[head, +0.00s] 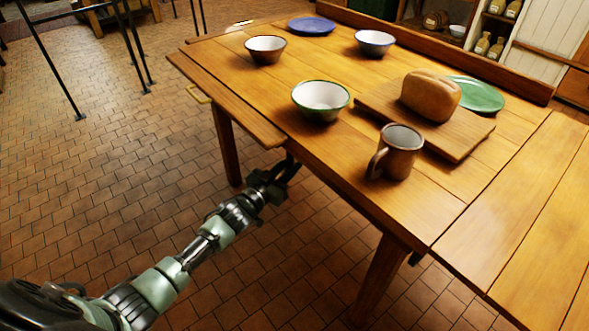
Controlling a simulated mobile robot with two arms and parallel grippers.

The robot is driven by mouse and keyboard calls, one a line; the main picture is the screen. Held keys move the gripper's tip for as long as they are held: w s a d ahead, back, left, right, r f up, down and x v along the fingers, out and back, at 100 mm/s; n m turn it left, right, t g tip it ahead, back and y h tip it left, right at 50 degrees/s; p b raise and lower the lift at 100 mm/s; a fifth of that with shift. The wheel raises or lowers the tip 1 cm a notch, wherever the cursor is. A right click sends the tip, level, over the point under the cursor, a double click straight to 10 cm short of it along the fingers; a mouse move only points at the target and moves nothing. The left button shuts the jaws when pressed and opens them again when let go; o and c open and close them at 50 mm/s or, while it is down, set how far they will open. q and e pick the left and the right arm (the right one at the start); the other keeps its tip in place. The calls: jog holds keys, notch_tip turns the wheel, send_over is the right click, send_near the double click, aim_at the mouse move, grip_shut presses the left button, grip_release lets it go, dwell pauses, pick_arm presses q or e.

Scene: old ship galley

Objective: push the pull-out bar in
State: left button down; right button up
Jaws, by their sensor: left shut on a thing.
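My left gripper (287,170) reaches in from the lower left to just under the front edge of the wooden table (350,190), near the corner of the left leaf (232,100). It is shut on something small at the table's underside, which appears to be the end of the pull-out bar. The fingers and the table edge hide most of the bar, so I cannot tell how far it sticks out. My right gripper is not in view.
On the table are a brown mug (397,152) near the front edge, a green-rimmed bowl (320,98), and a loaf (431,95) on a board (375,103). Table legs (227,145) stand near my arm.

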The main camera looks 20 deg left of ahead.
pick_arm(q)
jog(key=shift+w+a+r, duration=0.1)
jog(key=shift+a+r, duration=0.05)
jog(key=shift+a, duration=0.15)
jog(key=c, duration=1.4)
grip_release()
jog(key=shift+o, duration=0.7)
jog(key=shift+w, duration=0.1)
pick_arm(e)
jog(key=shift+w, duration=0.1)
pick_arm(q)
jog(key=shift+s, duration=0.4)
jog(key=p+v, duration=0.1)
jog(key=v, duration=0.6)
jog(key=shift+p, duration=0.3)
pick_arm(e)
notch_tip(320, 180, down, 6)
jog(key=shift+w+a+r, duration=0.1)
pick_arm(q)
jog(key=shift+a, duration=0.1)
